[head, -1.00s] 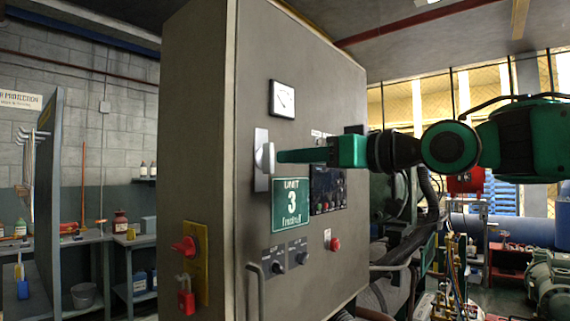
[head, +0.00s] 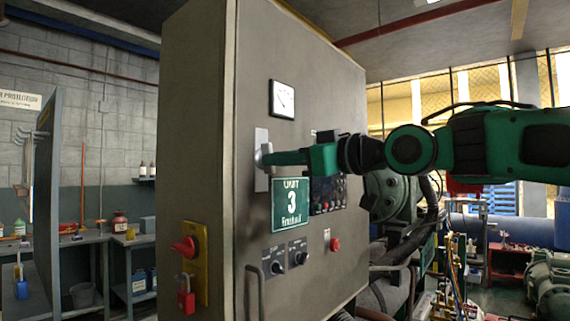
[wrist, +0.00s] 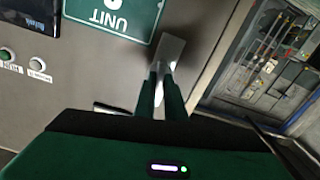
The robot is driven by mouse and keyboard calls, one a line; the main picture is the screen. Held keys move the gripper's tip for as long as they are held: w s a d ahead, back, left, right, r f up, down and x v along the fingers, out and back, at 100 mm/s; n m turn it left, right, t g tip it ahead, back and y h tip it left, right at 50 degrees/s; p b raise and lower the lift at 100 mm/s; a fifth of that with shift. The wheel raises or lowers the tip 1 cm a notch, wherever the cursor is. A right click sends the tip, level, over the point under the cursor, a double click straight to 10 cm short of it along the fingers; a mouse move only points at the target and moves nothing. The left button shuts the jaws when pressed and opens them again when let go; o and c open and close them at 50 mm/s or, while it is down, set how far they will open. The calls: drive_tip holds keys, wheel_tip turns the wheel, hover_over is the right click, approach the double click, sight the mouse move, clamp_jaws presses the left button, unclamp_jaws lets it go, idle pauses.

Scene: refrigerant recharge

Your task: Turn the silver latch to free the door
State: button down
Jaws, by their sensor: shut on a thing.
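The silver latch (head: 259,155) is a small handle on a light upright plate (head: 261,138), on the grey cabinet door (head: 310,80) just above and left of the green UNIT 3 sign (head: 291,203). My gripper (head: 268,158) reaches in from the right and is shut on the latch handle, its fingers covering part of it. In the wrist view the two green fingers (wrist: 161,88) close together at the silver plate (wrist: 172,52), and the handle between them is mostly hidden. The door looks closed.
A gauge (head: 282,99) is above the latch. A red switch with a red padlock (head: 186,292) is on a yellow plate at the cabinet's left side. A bent door handle (head: 255,285) and knobs (head: 278,267) are below. Pipes and machinery stand at the right.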

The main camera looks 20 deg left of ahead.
drive_tip(key=shift+r+n, duration=0.15)
drive_tip(key=shift+n, duration=0.95)
drive_tip(key=n, duration=0.4)
drive_tip(key=shift+n, duration=0.3)
